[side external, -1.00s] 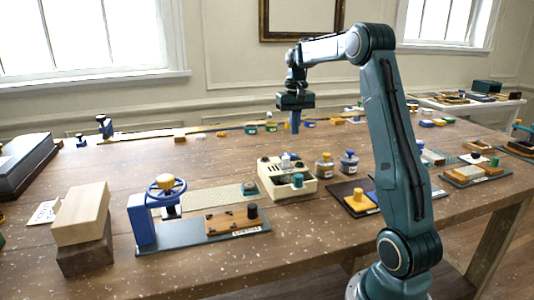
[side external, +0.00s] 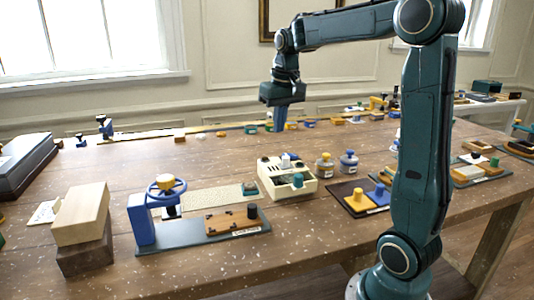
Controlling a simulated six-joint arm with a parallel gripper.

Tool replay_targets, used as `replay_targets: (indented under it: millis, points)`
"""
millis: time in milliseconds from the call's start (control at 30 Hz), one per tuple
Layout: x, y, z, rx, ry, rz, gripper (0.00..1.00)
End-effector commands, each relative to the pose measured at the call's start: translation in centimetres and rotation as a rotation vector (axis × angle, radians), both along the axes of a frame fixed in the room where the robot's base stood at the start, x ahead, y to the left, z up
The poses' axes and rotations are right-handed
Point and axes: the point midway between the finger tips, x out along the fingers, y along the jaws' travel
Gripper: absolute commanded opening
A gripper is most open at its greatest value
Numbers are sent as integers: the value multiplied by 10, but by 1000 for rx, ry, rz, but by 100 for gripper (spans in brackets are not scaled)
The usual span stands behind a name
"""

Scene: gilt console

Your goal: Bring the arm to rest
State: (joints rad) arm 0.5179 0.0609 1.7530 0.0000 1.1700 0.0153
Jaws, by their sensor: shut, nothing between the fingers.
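My gripper (side external: 280,120) is in the side external view, above the far half of the wooden table (side external: 130,172). It points down with its blue fingers shut and nothing between them. It is clear of the cream box (side external: 270,185), which stands nearer the camera. My arm is raised from its base at the lower right, bends at the elbow near the top edge and reaches left. Whether the fingertips clear the small items behind them is hard to tell.
A blue handwheel device (side external: 142,222) and stacked wood blocks (side external: 80,215) stand at the front left. Two small jars (side external: 347,163) stand right of the cream box. A dark board (side external: 355,205) with yellow and blue knobs lies near my arm. Small items line the far edge.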

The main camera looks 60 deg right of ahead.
Motion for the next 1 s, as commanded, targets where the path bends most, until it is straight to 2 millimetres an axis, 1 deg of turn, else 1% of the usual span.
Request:
replay_targets:
  millis: [33,200,333,500,667,800,1000]
  points:
    - [-6,16,4,-9,-17,29,0]
    - [-26,59,11,-32,-65,115,0]
    - [-44,89,13,-48,-102,180,0]
    - [-71,123,10,-65,-154,264,0]
    - [-99,150,1,-77,-204,344,0]
    - [-123,170,-9,-85,-248,412,0]
    - [-151,188,-25,-90,-300,491,0]
